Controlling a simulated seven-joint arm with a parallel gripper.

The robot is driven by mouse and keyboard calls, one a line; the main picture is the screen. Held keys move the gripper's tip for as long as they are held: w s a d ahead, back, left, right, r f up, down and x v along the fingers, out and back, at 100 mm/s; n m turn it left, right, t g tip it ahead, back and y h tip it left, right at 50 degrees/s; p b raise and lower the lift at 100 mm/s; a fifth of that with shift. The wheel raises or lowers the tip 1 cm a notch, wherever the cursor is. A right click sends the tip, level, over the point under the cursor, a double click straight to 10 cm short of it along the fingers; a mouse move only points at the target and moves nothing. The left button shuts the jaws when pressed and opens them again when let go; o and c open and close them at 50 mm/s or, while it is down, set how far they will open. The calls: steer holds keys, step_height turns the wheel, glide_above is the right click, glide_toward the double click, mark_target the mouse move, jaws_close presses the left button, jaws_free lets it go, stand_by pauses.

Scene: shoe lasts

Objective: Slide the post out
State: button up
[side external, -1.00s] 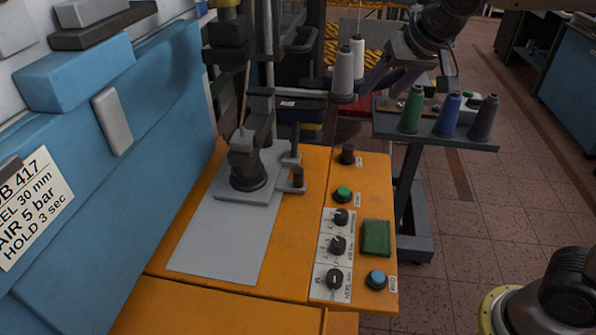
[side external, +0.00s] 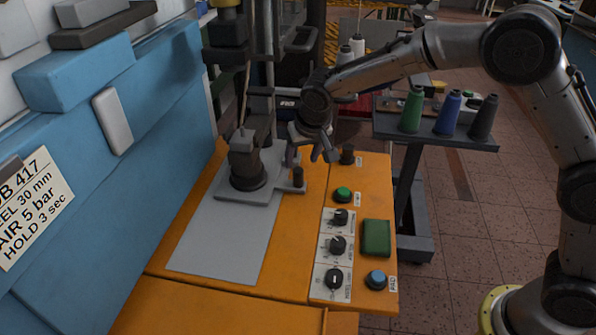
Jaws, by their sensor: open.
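A grey base plate (side external: 234,194) lies on the orange bench. A dark grey upright post (side external: 243,158) stands on it in a round black foot (side external: 247,182). A short dark peg (side external: 298,178) stands on a tab at the plate's right side. Which of these the task calls the post I cannot tell for sure. My gripper (side external: 312,153) is open, its fingers pointing down, just right of and behind the plate, above the bench. It holds nothing. It partly covers the plate's rear right tab; whether a finger touches anything there I cannot tell.
A black knob (side external: 347,154), a green button (side external: 343,195), several dials and a green pad (side external: 376,238) sit on the orange panel right of the plate. A blue machine body (side external: 110,150) borders the left. A stand with thread cones (side external: 447,114) is at the right.

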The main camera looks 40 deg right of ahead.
mark_target(298, 170)
steer(key=x, duration=0.7)
steer(key=shift+w+f, duration=0.1)
jaws_close()
stand_by(1.3)
